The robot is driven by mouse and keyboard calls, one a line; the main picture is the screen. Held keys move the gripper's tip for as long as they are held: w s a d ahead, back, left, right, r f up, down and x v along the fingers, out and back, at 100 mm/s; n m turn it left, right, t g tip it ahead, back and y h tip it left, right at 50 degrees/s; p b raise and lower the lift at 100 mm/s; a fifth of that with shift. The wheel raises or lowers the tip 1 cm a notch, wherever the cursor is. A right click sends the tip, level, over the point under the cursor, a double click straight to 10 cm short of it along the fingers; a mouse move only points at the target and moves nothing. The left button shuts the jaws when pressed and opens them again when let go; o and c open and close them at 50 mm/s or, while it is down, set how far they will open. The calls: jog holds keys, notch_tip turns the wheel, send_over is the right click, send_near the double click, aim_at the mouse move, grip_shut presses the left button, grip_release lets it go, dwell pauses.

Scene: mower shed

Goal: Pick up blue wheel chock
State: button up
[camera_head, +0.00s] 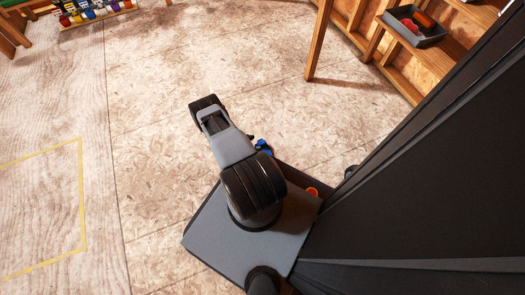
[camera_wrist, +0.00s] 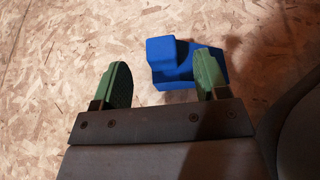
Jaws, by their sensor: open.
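The blue wheel chock (camera_wrist: 170,66) lies on the board floor in the wrist view, ahead of my gripper (camera_wrist: 160,82) and right of its middle. My gripper is open, with two green fingers and nothing held between them. The right finger overlaps the chock in the picture and hides part of it; I cannot tell whether they touch. In the head view a small blue piece (camera_head: 263,146) shows beside my arm, mostly hidden by it; it may be the chock.
Wooden shelving (camera_head: 440,60) with a grey tray (camera_head: 428,39) holding red items stands at the upper right. A rack of several coloured items (camera_head: 92,14) is at the upper left. Yellow tape (camera_head: 81,195) marks the left floor. The floor between is clear.

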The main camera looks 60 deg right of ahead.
jog(key=shift+b+x, duration=1)
jog(key=shift+x, duration=2.2)
jog(key=c, duration=1)
